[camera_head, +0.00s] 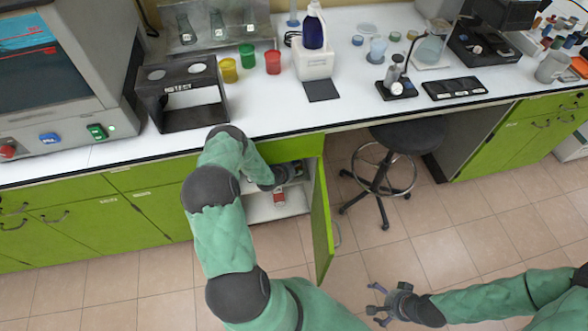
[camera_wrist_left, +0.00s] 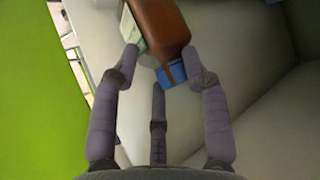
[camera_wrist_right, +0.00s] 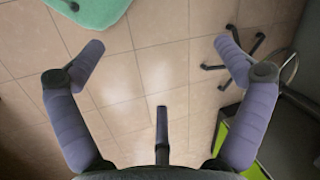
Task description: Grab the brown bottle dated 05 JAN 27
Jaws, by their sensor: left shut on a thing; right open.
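A brown bottle (camera_wrist_left: 163,22) with a pale label and a blue part at its near end, likely the cap, shows in the left wrist view. My left gripper (camera_wrist_left: 161,62) is shut on it, with a finger on each side. Any date on the label is not readable. In the head view my left arm reaches into the open cabinet (camera_head: 262,211) under the counter, and the gripper there is partly hidden by the arm and counter. My right gripper (camera_head: 385,304) is open and empty over the floor; it also shows in the right wrist view (camera_wrist_right: 160,45).
The green cabinet door (camera_head: 322,225) stands open just right of my left arm. A small red and white item (camera_head: 279,198) is inside the cabinet. A black stool (camera_head: 408,134) stands right of the door. The counter (camera_head: 260,110) above holds a black rack (camera_head: 180,90) and several containers.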

